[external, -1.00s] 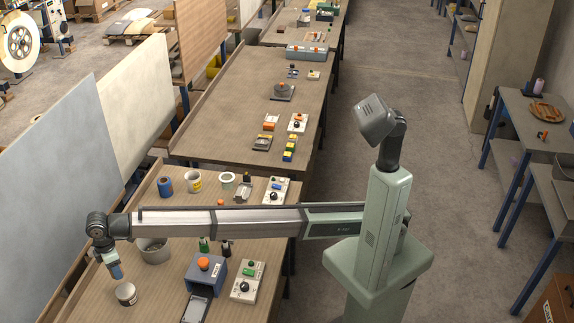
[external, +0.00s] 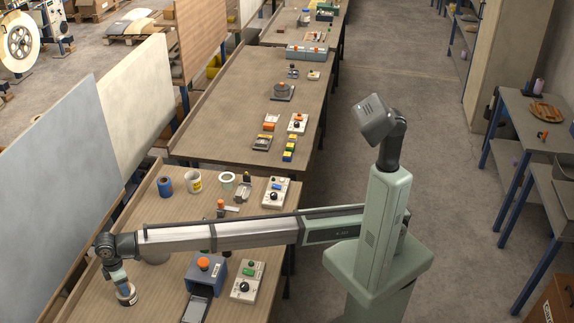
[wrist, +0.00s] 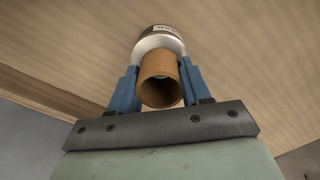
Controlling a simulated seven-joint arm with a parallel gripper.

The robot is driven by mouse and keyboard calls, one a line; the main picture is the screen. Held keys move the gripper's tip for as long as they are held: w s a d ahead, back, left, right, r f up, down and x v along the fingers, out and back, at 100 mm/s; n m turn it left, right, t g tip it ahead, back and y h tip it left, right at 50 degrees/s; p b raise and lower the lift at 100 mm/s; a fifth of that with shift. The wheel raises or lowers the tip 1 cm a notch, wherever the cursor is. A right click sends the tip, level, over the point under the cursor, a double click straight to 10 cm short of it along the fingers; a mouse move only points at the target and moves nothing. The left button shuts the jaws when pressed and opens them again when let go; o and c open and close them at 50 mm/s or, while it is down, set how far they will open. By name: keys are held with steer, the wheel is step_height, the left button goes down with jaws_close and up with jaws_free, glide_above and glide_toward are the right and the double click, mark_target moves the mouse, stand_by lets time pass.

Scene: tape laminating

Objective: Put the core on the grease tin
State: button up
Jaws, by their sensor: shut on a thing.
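The core is a brown cardboard tube (wrist: 160,90) in the wrist view, seen end-on between the two blue fingers of my gripper (wrist: 158,92). My gripper is shut on it. The grease tin, pale with a dark labelled band, shows just beyond the core in the wrist view (wrist: 158,38). In the external view the tin (external: 127,297) stands near the left front of the bench, with my gripper (external: 121,279) right over it. The core overlaps the tin's top in the wrist view; I cannot tell whether they touch. The core is not clearly visible in the external view.
A grey pot (external: 154,255) is partly hidden behind my arm. A blue box with an orange knob (external: 204,270) and a control box (external: 247,281) stand to the right. A blue roll (external: 165,186) and a white mug (external: 194,181) stand farther back. Bare bench lies around the tin.

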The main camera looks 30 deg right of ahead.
steer(key=shift+f, duration=0.15)
steer(key=o, duration=1)
step_height(320, 180, up, 12)
steer(key=shift+r, duration=0.2)
